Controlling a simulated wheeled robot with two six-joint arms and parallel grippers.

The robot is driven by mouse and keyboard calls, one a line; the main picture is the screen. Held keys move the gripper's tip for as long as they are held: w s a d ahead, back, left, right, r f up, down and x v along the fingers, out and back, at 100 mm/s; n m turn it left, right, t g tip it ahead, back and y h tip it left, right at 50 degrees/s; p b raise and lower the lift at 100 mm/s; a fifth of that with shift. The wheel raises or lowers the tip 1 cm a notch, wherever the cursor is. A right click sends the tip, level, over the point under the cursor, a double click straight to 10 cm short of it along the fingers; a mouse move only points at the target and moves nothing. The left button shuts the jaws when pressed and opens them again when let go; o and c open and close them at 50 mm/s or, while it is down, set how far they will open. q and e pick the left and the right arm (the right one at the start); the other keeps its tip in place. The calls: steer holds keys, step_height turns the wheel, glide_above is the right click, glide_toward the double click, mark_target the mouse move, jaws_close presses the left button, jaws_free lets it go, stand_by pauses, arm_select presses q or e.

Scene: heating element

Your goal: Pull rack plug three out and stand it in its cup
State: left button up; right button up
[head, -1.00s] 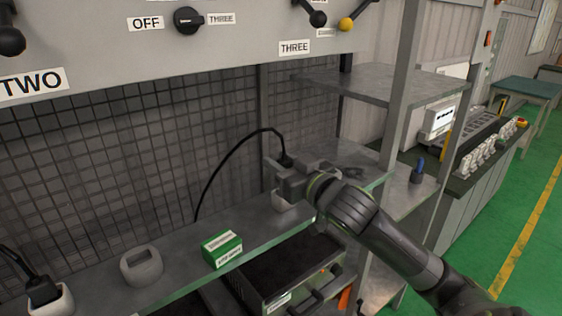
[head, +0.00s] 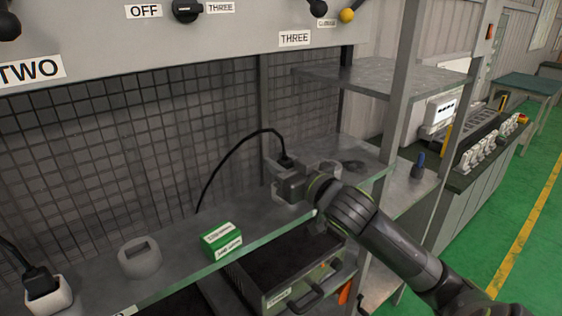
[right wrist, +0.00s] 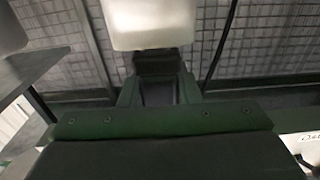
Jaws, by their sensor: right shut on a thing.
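My right gripper (head: 284,180) is shut on the black plug (head: 284,161) at the far end of the shelf. A black cable loops from this plug down to the left. In the right wrist view, the dark plug (right wrist: 157,60) shows between the fingers against a whitish block (right wrist: 150,22); I cannot tell how far it sits in it. In the head view my gripper hides most of that spot. A grey slotted cup (head: 140,259) stands empty on the shelf at left. Another black plug (head: 41,282) stands in a white holder (head: 52,300) at lower left. My left gripper is out of view.
A green and white box (head: 221,241) sits on the shelf (head: 185,262) between the grey cup and my right gripper. An open drawer (head: 290,290) lies below. A shelf post (head: 399,90) and upper shelf (head: 370,75) stand right of the gripper. Wire mesh backs the shelf.

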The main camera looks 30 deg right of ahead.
steer(key=shift+f+b, duration=0.7)
steer(key=shift+f, duration=0.6)
steer(key=o, duration=1)
steer(key=shift+o, duration=0.2)
steer(key=shift+s+f, duration=0.1)
steer(key=shift+s, duration=0.15)
steer(key=s, duration=0.5)
steer(key=shift+s+d, duration=0.3)
steer(key=shift+s, duration=0.1)
steer(key=s+p, duration=0.9)
steer(key=s, duration=0.2)
steer(key=shift+d+f, duration=0.15)
steer(key=shift+d, duration=0.25)
